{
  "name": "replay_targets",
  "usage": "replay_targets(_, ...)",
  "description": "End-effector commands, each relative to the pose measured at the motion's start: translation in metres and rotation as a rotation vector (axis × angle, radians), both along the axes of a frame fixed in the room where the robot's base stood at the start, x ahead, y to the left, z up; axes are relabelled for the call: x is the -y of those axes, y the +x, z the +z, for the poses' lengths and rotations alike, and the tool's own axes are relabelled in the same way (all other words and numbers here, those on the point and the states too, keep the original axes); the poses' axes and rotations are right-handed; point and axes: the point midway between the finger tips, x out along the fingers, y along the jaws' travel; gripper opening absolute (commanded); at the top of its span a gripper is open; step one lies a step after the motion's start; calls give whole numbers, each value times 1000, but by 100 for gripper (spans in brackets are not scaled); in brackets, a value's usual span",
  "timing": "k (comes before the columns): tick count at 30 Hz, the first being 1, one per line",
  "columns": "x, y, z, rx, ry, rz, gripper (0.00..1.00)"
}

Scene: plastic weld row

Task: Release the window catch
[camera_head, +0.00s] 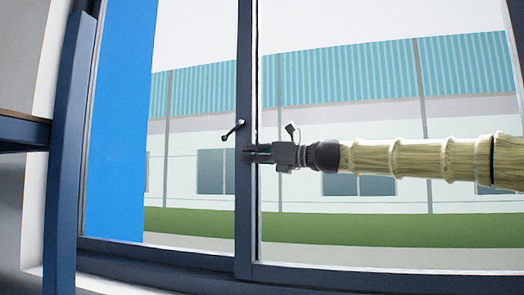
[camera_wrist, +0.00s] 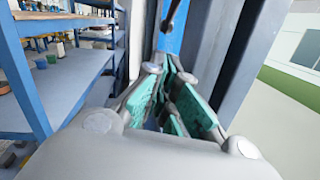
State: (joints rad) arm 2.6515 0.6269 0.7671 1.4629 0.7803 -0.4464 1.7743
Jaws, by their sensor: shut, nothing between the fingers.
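The window catch (camera_head: 233,131) is a small dark handle on the upright middle bar of the window frame (camera_head: 245,210). It slants, with its lower end to the left and its upper end at the bar. In the wrist view a dark piece that looks like the catch (camera_wrist: 172,14) shows at the top edge, partly cut off. My gripper (camera_head: 251,153) is at the middle bar just below and right of the catch, apparently not touching it. Its teal-padded fingers (camera_wrist: 178,105) are shut with nothing between them.
A blue shelf rack (camera_wrist: 60,90) with small containers stands left in the wrist view. A blue post (camera_head: 68,150) rises at the left of the head view. Window glass lies on both sides of the bar, with a building and grass outside.

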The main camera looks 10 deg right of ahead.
Motion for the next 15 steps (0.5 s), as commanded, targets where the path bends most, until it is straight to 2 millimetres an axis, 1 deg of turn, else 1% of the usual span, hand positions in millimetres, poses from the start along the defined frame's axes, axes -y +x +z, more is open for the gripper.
replay_targets(1, -8, 5, 3, -1, 0, 1, 0)
replay_targets(3, -16, 11, 6, -1, 0, 0, 0)
replay_targets(4, -17, 13, 12, 1, -1, -1, 0)
replay_targets(7, -24, 18, 22, 1, 0, 0, 0)
replay_targets(10, -29, 22, 27, 0, 0, 2, 0)
replay_targets(15, -32, 26, 32, 0, 1, 1, 0)
